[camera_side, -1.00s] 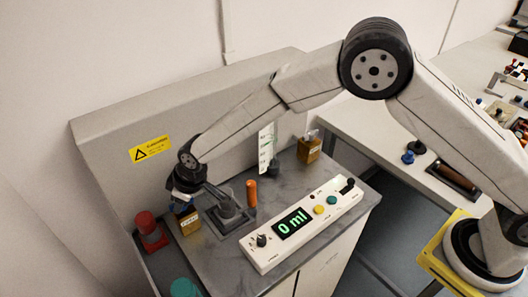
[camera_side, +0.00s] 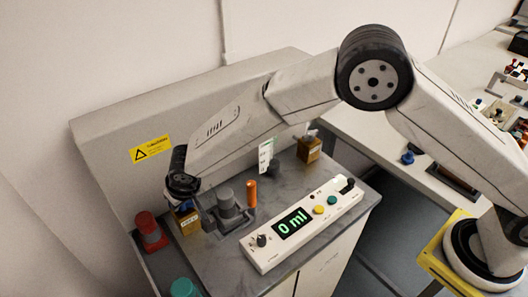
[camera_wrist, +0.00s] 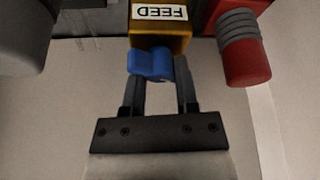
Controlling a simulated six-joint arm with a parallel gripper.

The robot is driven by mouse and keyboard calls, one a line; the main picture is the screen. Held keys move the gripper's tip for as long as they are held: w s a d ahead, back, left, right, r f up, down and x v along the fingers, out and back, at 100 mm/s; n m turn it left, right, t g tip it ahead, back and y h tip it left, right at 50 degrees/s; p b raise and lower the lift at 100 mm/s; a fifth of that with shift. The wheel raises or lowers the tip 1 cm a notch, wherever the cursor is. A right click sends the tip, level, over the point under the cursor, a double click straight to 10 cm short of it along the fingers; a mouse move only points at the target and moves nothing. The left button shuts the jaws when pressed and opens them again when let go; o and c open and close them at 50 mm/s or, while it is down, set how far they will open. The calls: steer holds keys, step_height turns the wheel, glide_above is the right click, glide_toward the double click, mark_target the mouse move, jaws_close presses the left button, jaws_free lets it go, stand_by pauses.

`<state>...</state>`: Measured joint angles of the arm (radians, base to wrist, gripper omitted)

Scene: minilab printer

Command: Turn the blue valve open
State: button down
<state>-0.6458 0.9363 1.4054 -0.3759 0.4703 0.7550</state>
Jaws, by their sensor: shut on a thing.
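The blue valve (camera_wrist: 150,66) is a small blue handle in front of a brass block with a white FEED label (camera_wrist: 160,14) in the wrist view. My gripper (camera_wrist: 160,85) has one finger on each side of the blue handle and is shut on it. The handle sits tilted between the fingers. In the side view, my gripper (camera_side: 182,200) is at the valve on the left of the bench, above the brass FEED block (camera_side: 188,222). The handle is mostly hidden there.
A red cylinder (camera_side: 148,228) stands left of the valve, and a teal cap (camera_side: 184,288) is nearer the camera. A grey cylinder (camera_side: 227,203) and an orange cylinder (camera_side: 251,193) stand to the right. A white panel (camera_side: 270,255) reads 0 ml.

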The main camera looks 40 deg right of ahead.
steer(key=m+h, duration=0.1)
steer(key=m, duration=0.1)
steer(key=m+h, duration=0.1)
steer(key=m, duration=0.2)
steer(key=shift+a, duration=0.15)
steer(key=m+h, duration=0.1)
steer(key=m, duration=0.2)
steer(key=m+g+h, duration=0.1)
steer(key=m, duration=0.2)
steer(key=shift+f, duration=0.1)
steer(key=shift+g, duration=0.3)
steer(key=shift+c, duration=1.8)
jaws_free()
steer(key=shift+a+r, duration=0.1)
steer(key=shift+r, duration=0.1)
steer(key=v, duration=0.7)
steer(key=shift+s+r, duration=0.15)
steer(key=shift+r, duration=0.05)
